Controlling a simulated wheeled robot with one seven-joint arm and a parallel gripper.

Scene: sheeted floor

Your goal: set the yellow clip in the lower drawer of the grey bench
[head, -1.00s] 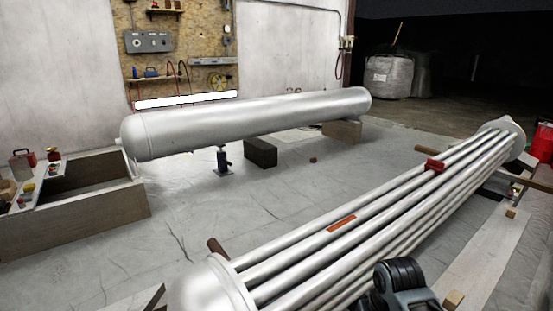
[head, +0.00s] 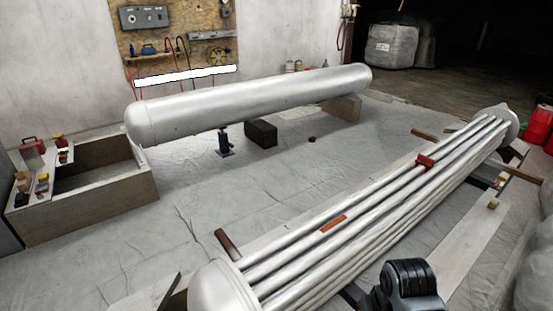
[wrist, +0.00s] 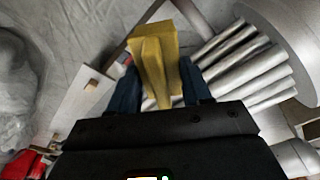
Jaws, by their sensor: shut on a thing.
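In the wrist view, my gripper (wrist: 161,88) has its dark blue fingers shut on the yellow clip (wrist: 158,55), which sticks out beyond the fingertips. The clip is held above the tube bundle and the sheeted floor. In the head view only a dark part of my arm shows at the bottom right; the clip and fingers are out of that view. At the far left of the head view stands a low grey-brown bench-like unit (head: 108,204) with an open-topped compartment. I cannot tell from here which part is the lower drawer.
Small jars and a red box (head: 32,149) stand on the unit's left side. A long silver tank (head: 250,103) lies across the back on supports. A silver tube bundle (head: 370,215) lies between me and the middle. Sheeted floor (head: 230,190) between them is mostly clear.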

